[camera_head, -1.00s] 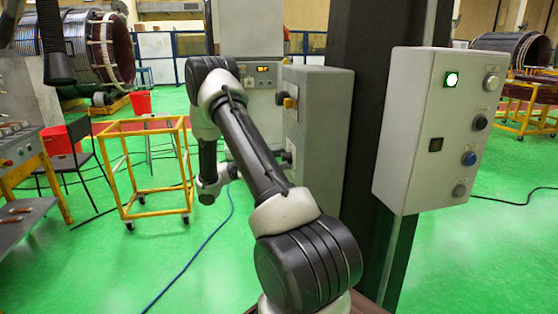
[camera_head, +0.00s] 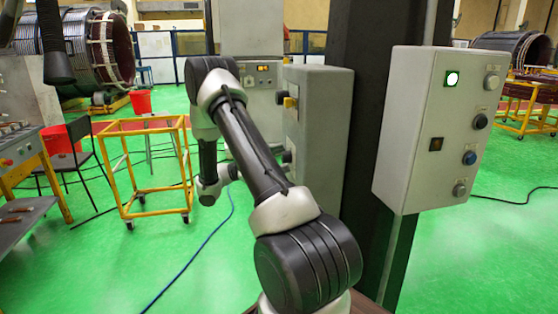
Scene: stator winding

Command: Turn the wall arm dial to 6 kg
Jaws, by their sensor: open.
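A grey control cabinet (camera_head: 325,125) stands in the middle, fixed beside a dark column. On its left face is a yellow and black switch (camera_head: 287,100). Lower on that face a small dark part (camera_head: 287,156) shows at the edge of my arm; I cannot tell whether it is a dial or part of my gripper. No kilogram scale can be read. My arm rises to its elbow and comes down to the wrist, left of the cabinet. The wrist points right, towards the cabinet's left face. My gripper is hidden behind my upper arm.
A light grey button box (camera_head: 408,130) with a lit green lamp is on the dark column (camera_head: 375,60) at the right. A machine panel with an orange display (camera_head: 263,69) stands behind my arm. A yellow frame cart (camera_head: 150,170) is left of my wrist. Green floor is open at front left.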

